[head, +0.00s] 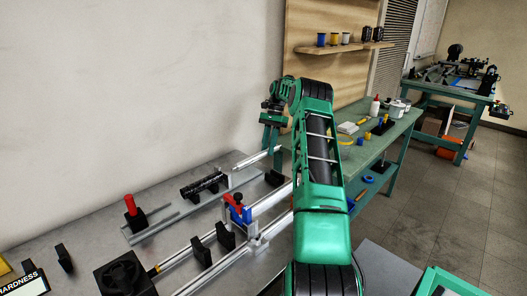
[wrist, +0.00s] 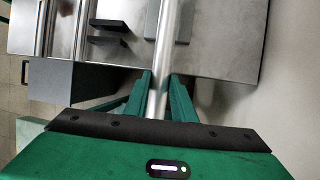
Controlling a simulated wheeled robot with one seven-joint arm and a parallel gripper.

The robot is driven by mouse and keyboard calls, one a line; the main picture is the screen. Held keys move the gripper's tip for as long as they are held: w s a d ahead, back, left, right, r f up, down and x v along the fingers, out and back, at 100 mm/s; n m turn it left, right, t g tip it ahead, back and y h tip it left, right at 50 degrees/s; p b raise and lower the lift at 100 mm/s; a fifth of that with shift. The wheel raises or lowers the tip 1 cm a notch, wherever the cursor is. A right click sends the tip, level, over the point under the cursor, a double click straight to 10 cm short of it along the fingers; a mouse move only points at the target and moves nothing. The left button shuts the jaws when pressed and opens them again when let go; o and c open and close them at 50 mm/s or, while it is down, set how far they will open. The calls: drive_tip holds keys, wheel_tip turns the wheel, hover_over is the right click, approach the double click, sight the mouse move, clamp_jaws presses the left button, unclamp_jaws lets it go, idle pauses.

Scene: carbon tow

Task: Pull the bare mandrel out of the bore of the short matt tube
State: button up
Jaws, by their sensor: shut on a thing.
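The mandrel, a bare bright silver rod (head: 254,159), slopes up to the right in the head view, from near a grey block to my gripper (head: 272,146). In the wrist view the mandrel (wrist: 170,45) runs from between the green fingers of my gripper (wrist: 161,82) to the top edge. My gripper is shut on it. A short dark tube (head: 201,185) lies in black holders to the left of the grey block, roughly in line with the mandrel. Its bore is not visible, so I cannot tell whether the mandrel's far end is inside it.
The grey block (head: 241,177) stands by the mandrel on the metal bench (head: 176,256). Long silver rails, black blocks, a red-and-blue clamp (head: 238,211) and a red-topped post (head: 131,207) stand around. In the wrist view the bench edge passes under my fingers. A green bench (head: 385,140) stands beyond.

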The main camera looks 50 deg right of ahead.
drive_tip(key=shift+d, duration=0.2)
drive_tip(key=shift+d, duration=1.45)
